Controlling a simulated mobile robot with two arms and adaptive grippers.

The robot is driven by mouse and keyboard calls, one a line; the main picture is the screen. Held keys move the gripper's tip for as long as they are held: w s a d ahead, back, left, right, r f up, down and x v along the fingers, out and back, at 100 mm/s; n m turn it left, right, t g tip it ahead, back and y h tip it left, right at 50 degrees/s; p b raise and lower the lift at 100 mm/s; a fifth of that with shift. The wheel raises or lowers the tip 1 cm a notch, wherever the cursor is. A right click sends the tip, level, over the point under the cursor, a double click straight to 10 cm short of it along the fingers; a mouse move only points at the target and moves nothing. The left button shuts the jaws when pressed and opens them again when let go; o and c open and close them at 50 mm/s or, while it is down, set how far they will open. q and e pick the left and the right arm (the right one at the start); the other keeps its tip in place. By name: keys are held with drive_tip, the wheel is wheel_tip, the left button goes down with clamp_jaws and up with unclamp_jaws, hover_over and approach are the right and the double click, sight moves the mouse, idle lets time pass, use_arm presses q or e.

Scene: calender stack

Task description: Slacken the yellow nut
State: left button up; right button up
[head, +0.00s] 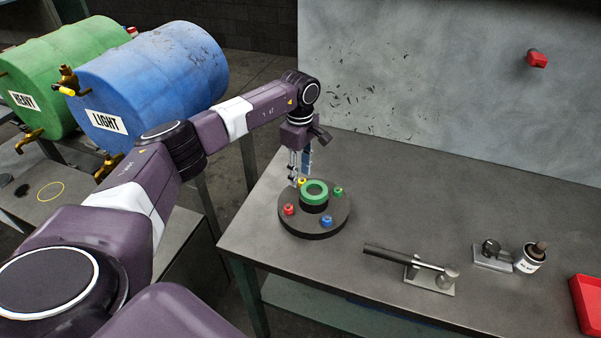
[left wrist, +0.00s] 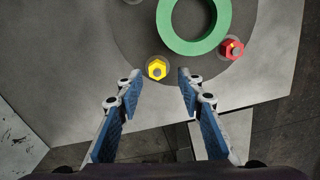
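The yellow nut (head: 302,181) sits at the far left edge of a dark round plate (head: 297,226) on the bench, beside a green ring (head: 315,201). My left gripper (head: 298,178) points down at it from above. In the left wrist view, the yellow nut (left wrist: 157,68) shows between and slightly beyond the two blue-padded fingertips of my left gripper (left wrist: 160,80). The fingers are apart, and none visibly touches the nut. Contact and exact height cannot be told. My right gripper is not in view.
Red (head: 288,209), blue (head: 326,221) and green (head: 338,191) nuts sit around the plate. A dark-handled tool (head: 390,255), a small metal block (head: 492,257), a labelled can (head: 530,259) and a red tray (head: 588,303) are to the right.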

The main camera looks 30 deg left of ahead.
use_arm(q)
drive_tip(key=shift+w+f, duration=0.15)
drive_tip(key=shift+f, duration=0.45)
drive_tip(key=shift+w+f, duration=0.1)
drive_tip(key=shift+f, duration=0.35)
drive_tip(key=c, duration=0.9)
clamp_jaws()
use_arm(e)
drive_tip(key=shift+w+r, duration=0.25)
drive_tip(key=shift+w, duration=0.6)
use_arm(q)
drive_tip(key=shift+n, duration=0.3)
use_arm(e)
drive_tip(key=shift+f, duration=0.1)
